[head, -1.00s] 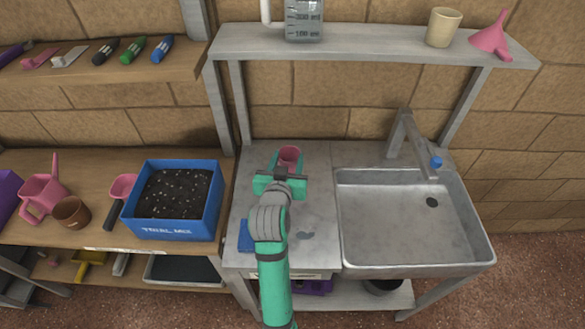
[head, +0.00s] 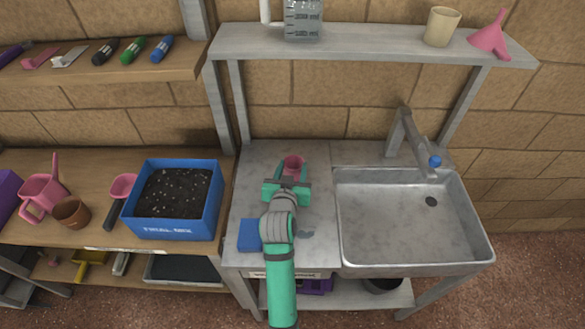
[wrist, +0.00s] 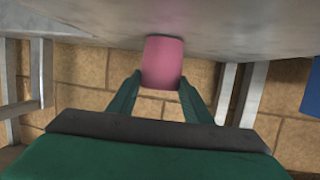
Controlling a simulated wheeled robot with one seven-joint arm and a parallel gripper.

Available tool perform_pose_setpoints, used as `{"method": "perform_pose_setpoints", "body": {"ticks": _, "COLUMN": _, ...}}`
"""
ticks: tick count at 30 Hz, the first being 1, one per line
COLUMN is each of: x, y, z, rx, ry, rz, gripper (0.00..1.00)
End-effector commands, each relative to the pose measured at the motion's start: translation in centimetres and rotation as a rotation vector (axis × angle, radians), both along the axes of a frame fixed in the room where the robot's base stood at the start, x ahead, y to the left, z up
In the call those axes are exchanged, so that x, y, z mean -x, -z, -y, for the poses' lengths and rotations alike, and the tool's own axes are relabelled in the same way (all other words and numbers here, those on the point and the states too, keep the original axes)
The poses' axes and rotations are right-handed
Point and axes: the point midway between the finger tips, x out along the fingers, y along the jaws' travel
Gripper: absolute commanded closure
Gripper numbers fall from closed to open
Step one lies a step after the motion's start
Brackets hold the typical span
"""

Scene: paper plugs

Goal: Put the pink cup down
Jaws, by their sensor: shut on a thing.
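The pink cup (head: 293,162) is upright over the grey counter left of the sink, near the back. My gripper (head: 292,172) is shut on it, with one green finger on each side. In the wrist view the pink cup (wrist: 162,58) sits between the two fingertips of my gripper (wrist: 160,80), with its far end against or very near the grey counter surface (wrist: 240,22). I cannot tell for sure whether it touches the counter. The cup's near side is partly hidden by my gripper in the head view.
The sink (head: 415,215) with its tap (head: 405,135) is to the right. A blue sponge-like block (head: 249,236) lies at the counter's front left. A blue soil box (head: 175,222) stands on the wooden bench. A shelf (head: 370,42) spans above the counter.

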Motion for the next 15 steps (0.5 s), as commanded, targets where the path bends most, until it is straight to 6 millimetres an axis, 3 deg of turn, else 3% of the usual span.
{"method": "perform_pose_setpoints", "body": {"ticks": 2, "x": 0.01, "y": 0.27, "z": -0.01, "rx": 0.000, "ry": 0.000, "rz": -0.001, "gripper": 0.80}}
{"method": "perform_pose_setpoints", "body": {"ticks": 3, "x": 0.01, "y": 0.21, "z": -0.02, "rx": 0.000, "ry": 0.000, "rz": -0.001, "gripper": 0.45}}
{"method": "perform_pose_setpoints", "body": {"ticks": 4, "x": 0.00, "y": 0.20, "z": -0.03, "rx": 0.000, "ry": 0.000, "rz": -0.001, "gripper": 0.38}}
{"method": "perform_pose_setpoints", "body": {"ticks": 15, "x": 0.00, "y": -0.11, "z": -0.08, "rx": 0.000, "ry": -0.001, "rz": 0.000, "gripper": 0.36}}
